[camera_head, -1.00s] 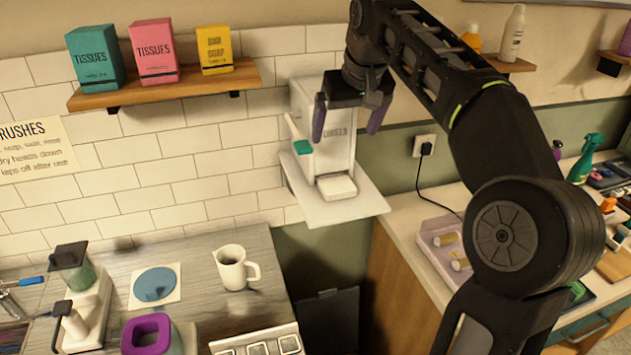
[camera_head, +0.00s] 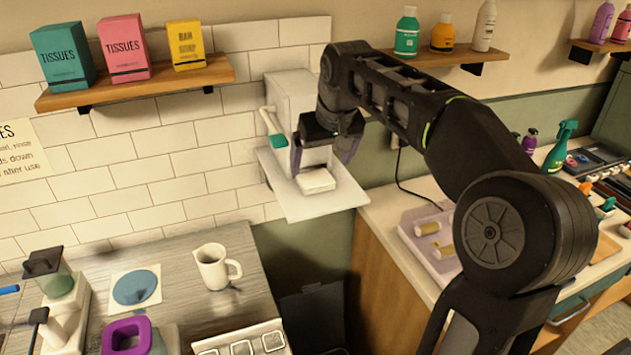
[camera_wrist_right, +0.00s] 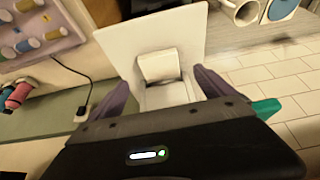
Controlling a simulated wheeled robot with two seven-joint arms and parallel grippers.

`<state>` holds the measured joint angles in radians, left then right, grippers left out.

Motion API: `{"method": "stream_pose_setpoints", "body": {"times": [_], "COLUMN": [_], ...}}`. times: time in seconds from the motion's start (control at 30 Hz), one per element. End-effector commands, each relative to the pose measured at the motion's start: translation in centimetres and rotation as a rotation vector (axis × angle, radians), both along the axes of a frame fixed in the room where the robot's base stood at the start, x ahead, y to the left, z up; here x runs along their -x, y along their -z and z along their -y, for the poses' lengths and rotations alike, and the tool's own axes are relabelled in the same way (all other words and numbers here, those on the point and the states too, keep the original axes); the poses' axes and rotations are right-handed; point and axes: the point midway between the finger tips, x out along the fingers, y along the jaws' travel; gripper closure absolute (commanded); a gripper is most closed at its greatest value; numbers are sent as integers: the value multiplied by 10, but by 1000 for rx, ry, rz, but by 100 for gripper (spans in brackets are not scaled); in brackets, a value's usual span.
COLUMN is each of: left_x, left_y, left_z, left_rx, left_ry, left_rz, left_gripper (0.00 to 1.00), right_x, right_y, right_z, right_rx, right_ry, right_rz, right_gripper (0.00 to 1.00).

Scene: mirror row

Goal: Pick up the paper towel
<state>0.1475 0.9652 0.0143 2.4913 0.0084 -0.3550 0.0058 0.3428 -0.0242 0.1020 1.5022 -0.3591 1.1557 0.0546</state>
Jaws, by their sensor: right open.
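The paper towel (camera_head: 316,181) is a small white folded block lying on the pale shelf plate (camera_head: 340,203) of a white wall dispenser (camera_head: 290,88). My right gripper (camera_head: 321,166) is open, pointing down in front of the dispenser just above the towel, with one purple-grey finger to each side. In the right wrist view the towel (camera_wrist_right: 158,65) shows beyond and between the open fingertips (camera_wrist_right: 163,80), with nothing gripped. The gripper hides most of the dispenser's front in the head view. My left gripper is not in view.
A teal lever (camera_head: 278,141) sticks out at the dispenser's left side, close to my right gripper. A shelf (camera_head: 150,88) with boxes is up left. A white mug (camera_head: 213,268) stands on the counter below. A lilac tray (camera_head: 428,256) lies to the right.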

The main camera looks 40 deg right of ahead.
Motion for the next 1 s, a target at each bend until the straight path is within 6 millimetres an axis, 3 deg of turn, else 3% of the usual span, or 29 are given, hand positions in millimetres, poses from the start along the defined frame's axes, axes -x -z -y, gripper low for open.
{"method": "stream_pose_setpoints", "body": {"times": [0.33, 0.73, 1.0], "left_x": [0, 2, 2], "left_y": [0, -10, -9], "left_z": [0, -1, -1], "left_rx": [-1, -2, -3], "left_ry": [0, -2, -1], "left_rz": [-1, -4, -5], "left_gripper": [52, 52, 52], "right_x": [-1, -22, -24], "right_y": [3, 52, 57], "right_z": [0, 7, 8], "right_rx": [-1, 0, 0], "right_ry": [0, 0, 0], "right_rz": [-2, -3, 0], "right_gripper": [7, 7, 7]}}
